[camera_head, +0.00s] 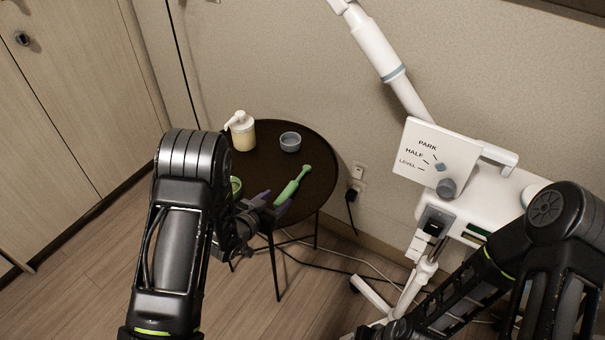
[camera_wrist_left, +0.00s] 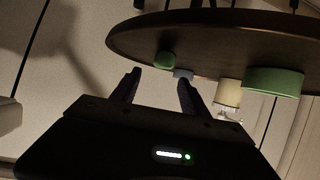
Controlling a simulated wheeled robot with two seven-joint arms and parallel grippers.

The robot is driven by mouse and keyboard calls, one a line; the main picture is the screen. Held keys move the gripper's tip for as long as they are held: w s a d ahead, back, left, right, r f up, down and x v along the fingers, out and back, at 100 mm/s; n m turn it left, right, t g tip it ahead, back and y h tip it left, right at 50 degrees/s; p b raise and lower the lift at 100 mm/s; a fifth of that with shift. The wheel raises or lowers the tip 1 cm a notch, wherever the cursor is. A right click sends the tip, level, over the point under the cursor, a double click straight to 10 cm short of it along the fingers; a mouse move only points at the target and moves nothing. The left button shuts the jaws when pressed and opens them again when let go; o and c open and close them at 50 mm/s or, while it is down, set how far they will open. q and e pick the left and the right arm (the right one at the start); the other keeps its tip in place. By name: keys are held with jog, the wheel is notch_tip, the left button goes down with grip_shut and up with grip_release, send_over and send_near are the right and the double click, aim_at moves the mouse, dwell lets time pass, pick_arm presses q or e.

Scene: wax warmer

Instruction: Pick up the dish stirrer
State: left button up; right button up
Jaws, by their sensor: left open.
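The dish stirrer (camera_head: 292,187) is a light green tool with a narrow handle and a wider end, lying on the dark round table (camera_head: 317,163). In the left wrist view, the picture is inverted and a rounded green end (camera_wrist_left: 165,60), likely the stirrer's, shows at the table. My left gripper (camera_head: 276,200) is at the table's near edge, beside the stirrer's wide near end. Its fingers are apart with nothing between them, as the left wrist view (camera_wrist_left: 160,80) also shows. My right arm is at the lower right; its gripper is not visible.
A cream pump bottle (camera_head: 242,134) and a small grey bowl (camera_head: 290,142) stand farther back on the table. A green bowl (camera_head: 235,187) is partly hidden behind my left arm. A white device with a dial panel (camera_head: 437,158) stands right. Cables cross the floor.

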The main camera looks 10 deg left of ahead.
aim_at(286, 192)
pick_arm(q)
jog(key=shift+x, duration=1.3)
jog(key=p+x, duration=0.1)
jog(key=x, duration=0.4)
jog(key=shift+f, duration=0.15)
jog(key=shift+c, duration=0.2)
grip_shut()
